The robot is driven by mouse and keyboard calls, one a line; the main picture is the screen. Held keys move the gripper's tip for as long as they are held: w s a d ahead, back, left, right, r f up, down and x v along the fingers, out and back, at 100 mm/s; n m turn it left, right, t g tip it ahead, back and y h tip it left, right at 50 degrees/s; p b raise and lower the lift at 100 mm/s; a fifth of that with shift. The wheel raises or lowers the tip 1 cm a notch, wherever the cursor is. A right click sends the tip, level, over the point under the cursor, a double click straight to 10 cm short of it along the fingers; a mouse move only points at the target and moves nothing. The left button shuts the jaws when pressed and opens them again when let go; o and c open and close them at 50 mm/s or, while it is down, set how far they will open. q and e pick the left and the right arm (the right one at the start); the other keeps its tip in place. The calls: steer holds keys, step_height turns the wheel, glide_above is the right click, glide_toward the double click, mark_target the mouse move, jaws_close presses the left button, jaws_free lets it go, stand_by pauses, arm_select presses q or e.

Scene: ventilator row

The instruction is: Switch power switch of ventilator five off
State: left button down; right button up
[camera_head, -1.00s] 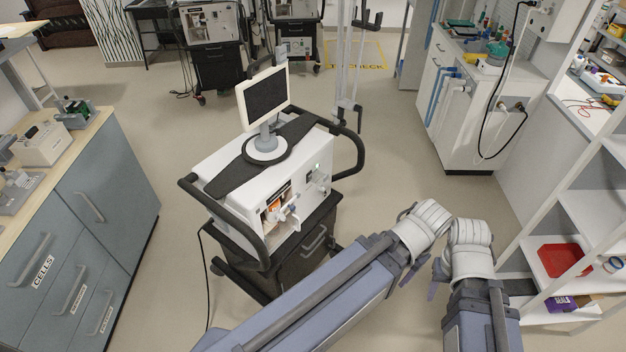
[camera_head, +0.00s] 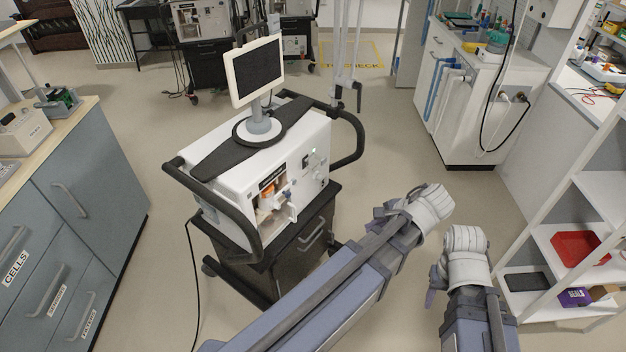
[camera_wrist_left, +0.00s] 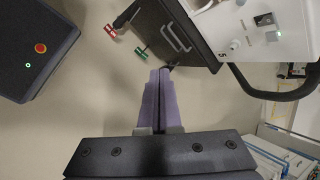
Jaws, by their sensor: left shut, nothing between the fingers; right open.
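A white ventilator (camera_head: 225,165) with a tilted monitor (camera_head: 257,70) stands on a dark cart in the middle of the head view. I cannot tell which part is the power switch. My left gripper (camera_wrist_left: 159,72) is shut and empty, apart from the cart. My right gripper (camera_head: 431,297) is open, mostly hidden behind its wrist, right of the left arm.
A black handle (camera_head: 350,145) curves around the ventilator's side. Drawers (camera_head: 70,215) stand at left, a white cabinet (camera_head: 470,115) and a shelf with a red tray (camera_head: 578,247) at right. More ventilators (camera_head: 205,45) stand at the back. The floor right of the cart is free.

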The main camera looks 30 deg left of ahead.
arm_select(q)
steer(key=w+a+f+m+y+b, duration=0.3)
steer(key=w+a+m+y+b, duration=0.2)
steer(key=b, duration=0.8)
steer(key=w+a+f+m+y+b, duration=0.4)
steer(key=w+a+y+b, duration=0.4)
steer(key=w+b, duration=0.3)
steer(key=shift+w+a+m+b, duration=0.2)
steer(key=shift+a+m+b, duration=0.65)
steer(key=shift+b, duration=0.3)
steer(key=w+a+r+p, duration=0.1)
steer(key=a, duration=1.3)
steer(key=shift+r+p, duration=0.3)
steer(key=shift+p, duration=0.05)
steer(key=shift+w, duration=0.1)
